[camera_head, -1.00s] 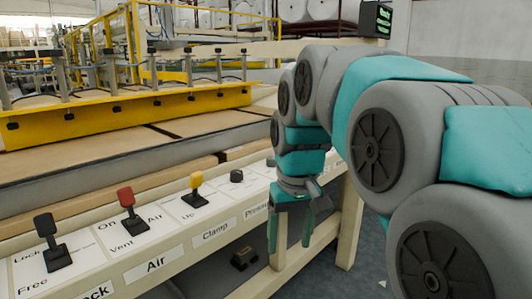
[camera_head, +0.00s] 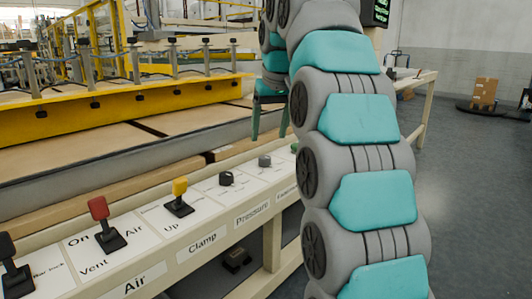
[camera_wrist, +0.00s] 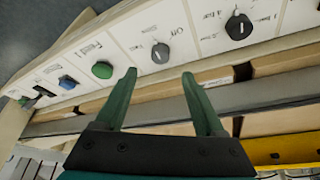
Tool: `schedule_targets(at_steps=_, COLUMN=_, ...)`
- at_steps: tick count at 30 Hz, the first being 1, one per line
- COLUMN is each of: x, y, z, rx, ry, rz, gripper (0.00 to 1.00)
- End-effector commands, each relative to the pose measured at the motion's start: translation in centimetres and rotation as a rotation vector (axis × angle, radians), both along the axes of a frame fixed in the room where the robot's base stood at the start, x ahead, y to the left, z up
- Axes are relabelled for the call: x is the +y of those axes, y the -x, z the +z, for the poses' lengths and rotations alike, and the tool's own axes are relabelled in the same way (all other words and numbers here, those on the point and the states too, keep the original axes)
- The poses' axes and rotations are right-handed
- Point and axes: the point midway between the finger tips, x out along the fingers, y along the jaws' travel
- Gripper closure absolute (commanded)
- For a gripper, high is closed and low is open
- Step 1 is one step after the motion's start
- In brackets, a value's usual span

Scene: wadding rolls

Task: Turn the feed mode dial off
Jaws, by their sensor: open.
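The feed mode dial appears to be the grey knob (camera_head: 264,161) on the sloped white panel. In the wrist view the grey dial (camera_wrist: 160,53) has an "Off" label beside it and a pale pointer mark. My gripper (camera_wrist: 159,75) is open and empty, its two green fingers pointing toward the panel, with the grey dial beyond the gap between the tips. The fingers look apart from the dial. In the head view my gripper (camera_head: 269,120) hangs above the far side of the panel, partly hidden by my arm.
A black pressure dial (camera_wrist: 238,26) and a green button (camera_wrist: 102,69) flank the grey dial. A blue switch (camera_wrist: 67,82) is farther left. Yellow (camera_head: 180,187) and red (camera_head: 98,208) levers stand along the panel. A yellow beam (camera_head: 110,108) runs behind.

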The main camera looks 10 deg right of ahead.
Motion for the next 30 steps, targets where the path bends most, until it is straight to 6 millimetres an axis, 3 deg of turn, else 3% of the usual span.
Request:
schedule_targets(at_steps=19, x=0.3, y=-2.4, z=-6.2, rx=0.002, ry=0.001, rz=0.001, gripper=0.29)
schedule_targets(at_steps=30, x=0.3, y=-2.8, z=-7.1, rx=0.001, ry=0.000, rz=0.001, gripper=0.29)
